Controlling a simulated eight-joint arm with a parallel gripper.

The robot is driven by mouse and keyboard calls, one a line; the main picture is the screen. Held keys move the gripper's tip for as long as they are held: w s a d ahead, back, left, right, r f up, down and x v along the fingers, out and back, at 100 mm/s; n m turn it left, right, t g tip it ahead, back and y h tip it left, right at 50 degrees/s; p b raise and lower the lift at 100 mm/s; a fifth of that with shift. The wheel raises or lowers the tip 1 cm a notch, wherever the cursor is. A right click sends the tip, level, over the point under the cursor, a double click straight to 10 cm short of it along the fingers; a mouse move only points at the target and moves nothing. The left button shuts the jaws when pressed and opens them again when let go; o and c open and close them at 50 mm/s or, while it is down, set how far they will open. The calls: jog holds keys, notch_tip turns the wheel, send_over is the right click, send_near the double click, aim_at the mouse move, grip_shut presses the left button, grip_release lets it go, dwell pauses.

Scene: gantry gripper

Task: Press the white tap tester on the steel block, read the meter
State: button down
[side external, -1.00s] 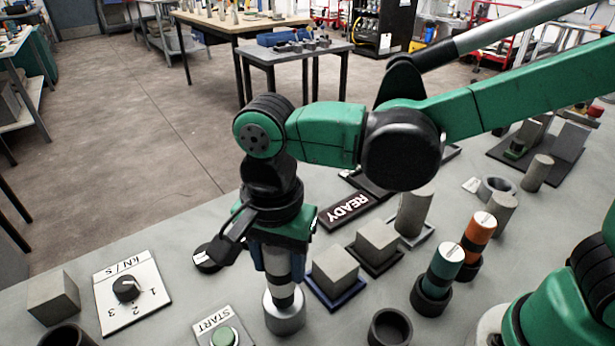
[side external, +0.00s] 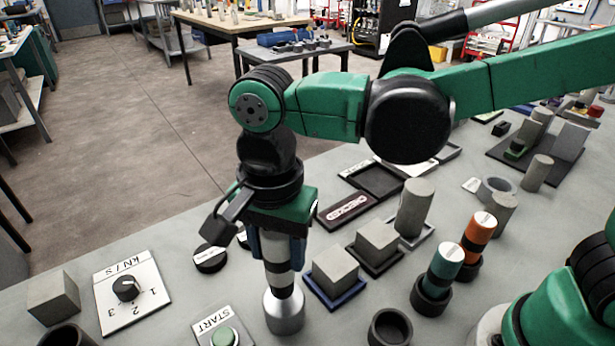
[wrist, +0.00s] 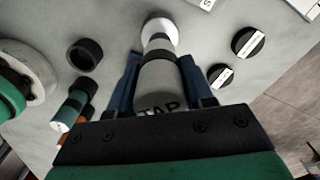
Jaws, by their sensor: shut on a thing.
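My gripper (side external: 277,262) is shut on the white tap tester (side external: 281,281), a white cylinder with dark bands, held upright. In the wrist view, the tester (wrist: 160,98) shows part of a label reading "TAP", between my blue fingers. The steel block (side external: 284,316), a short silvery cylinder, is directly below the tester; it also shows in the wrist view (wrist: 158,26). The tester's lower end is at the block's top; I cannot tell whether they touch.
A KN/S dial (side external: 126,289) and a START button (side external: 223,337) are at front left. Grey blocks (side external: 335,268) on trays stand close on the right, with teal (side external: 443,265) and orange (side external: 478,236) cylinders beyond. Round black pieces (side external: 209,258) lie behind left.

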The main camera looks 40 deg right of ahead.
jog(key=shift+r, duration=2.35)
